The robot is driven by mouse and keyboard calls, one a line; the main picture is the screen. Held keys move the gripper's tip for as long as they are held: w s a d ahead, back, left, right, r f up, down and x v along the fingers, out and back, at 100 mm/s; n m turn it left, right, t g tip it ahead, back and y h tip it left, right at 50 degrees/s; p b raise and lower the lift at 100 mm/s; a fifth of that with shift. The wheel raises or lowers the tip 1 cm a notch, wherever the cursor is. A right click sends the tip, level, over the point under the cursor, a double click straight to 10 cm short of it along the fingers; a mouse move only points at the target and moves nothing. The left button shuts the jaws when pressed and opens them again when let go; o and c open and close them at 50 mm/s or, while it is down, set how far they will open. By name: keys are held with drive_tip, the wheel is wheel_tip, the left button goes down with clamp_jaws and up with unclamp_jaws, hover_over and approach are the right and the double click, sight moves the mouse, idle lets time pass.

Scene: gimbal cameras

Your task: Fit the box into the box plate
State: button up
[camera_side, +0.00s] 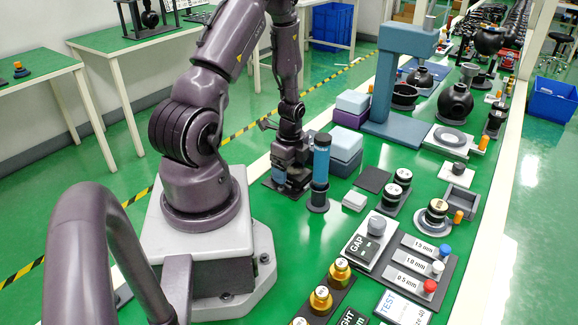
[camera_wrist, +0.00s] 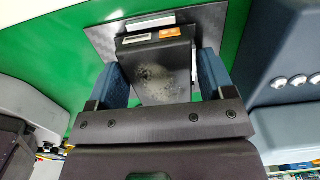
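In the wrist view, a dark box (camera_wrist: 163,78) with a worn face and an orange label at its far end lies between the two blue fingers of my gripper (camera_wrist: 160,60). The fingers sit close against its two sides. A dark, textured flat plate (camera_wrist: 212,22) shows behind the box's far end, on the green surface; a pale strip shows at that end. Whether the box touches the plate is hidden.
A small light block (camera_side: 355,200) and a gap-gauge board (camera_side: 420,268) lie farther right and in front.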

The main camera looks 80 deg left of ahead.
sight(291, 169)
drive_tip(key=shift+o, duration=1.1)
wheel_tip(291, 169, up, 13)
drive_tip(key=shift+w+d, duration=0.15)
drive_tip(key=shift+w, duration=0.05)
